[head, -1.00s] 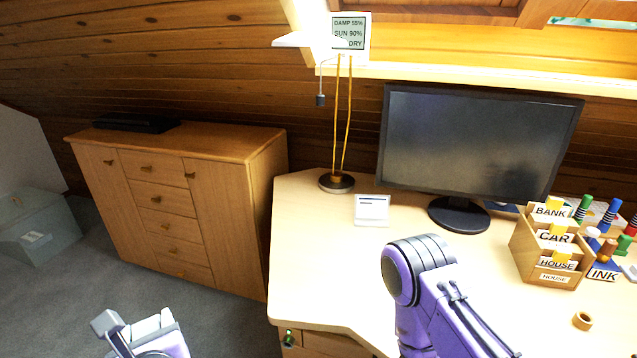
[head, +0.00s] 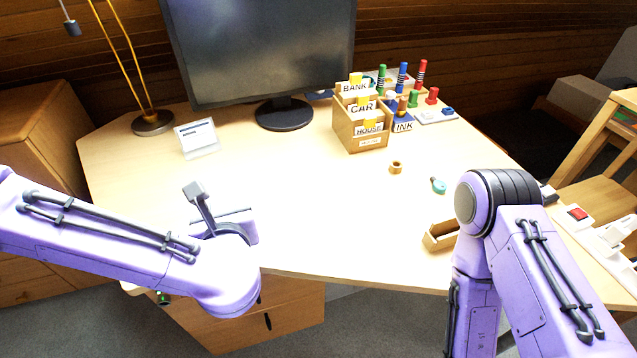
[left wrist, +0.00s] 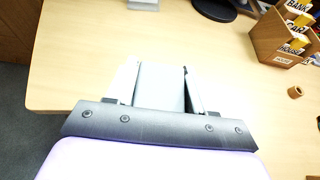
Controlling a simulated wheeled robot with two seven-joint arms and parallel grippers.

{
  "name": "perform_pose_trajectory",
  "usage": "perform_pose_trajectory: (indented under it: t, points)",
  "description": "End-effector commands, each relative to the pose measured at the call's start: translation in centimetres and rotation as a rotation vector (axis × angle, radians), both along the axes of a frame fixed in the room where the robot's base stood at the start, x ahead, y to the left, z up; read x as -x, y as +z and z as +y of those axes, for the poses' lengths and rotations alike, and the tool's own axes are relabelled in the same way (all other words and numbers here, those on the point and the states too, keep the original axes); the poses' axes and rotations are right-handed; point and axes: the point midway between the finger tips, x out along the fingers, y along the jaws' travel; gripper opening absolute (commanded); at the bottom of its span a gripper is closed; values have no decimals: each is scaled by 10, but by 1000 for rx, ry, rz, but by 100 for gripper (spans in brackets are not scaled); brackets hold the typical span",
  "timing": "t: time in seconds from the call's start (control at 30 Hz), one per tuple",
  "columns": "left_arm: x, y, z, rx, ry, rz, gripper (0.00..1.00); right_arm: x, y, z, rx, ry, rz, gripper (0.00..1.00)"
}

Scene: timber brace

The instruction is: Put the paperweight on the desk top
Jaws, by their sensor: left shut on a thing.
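My left gripper (head: 228,216) is over the front left part of the desk top (head: 330,215). In the left wrist view, its two fingers (left wrist: 160,84) are shut on a plain pale grey block (left wrist: 158,88), which I take to be the paperweight. The bare desk top (left wrist: 90,60) shows beyond the block. I cannot tell whether the block touches it. In the head view the wrist mostly hides the block. My right arm is at the right, with its gripper out of view.
A monitor (head: 262,50), a lamp base (head: 152,122) and a small white card stand (head: 197,138) are at the back left. A card box (head: 362,125) and stamps stand at the back right. A wooden ring (head: 396,167) lies forward of them. The middle of the desk is clear.

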Motion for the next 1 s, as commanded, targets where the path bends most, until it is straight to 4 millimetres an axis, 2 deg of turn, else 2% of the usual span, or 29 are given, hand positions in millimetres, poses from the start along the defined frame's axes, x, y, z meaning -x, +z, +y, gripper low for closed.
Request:
perform_pose_trajectory:
  t: [0.07,0.17,0.4,0.6,0.83,1.0]
  points:
    - [-2,0,1,1,3,0,12,0,0,0,-1,0,-1,43]
    - [-17,-7,5,1,6,1,12,0,2,0,-1,0,-1,43]
    - [-86,-37,18,-1,3,1,12,0,12,0,0,0,-1,43]
    - [-121,-79,23,-2,-3,2,12,0,12,0,-1,0,-1,43]
    - [-137,-100,27,-1,-3,0,12,0,13,0,-1,0,-1,43]
    - [-138,-129,27,-2,-3,2,12,0,13,0,0,0,0,43]
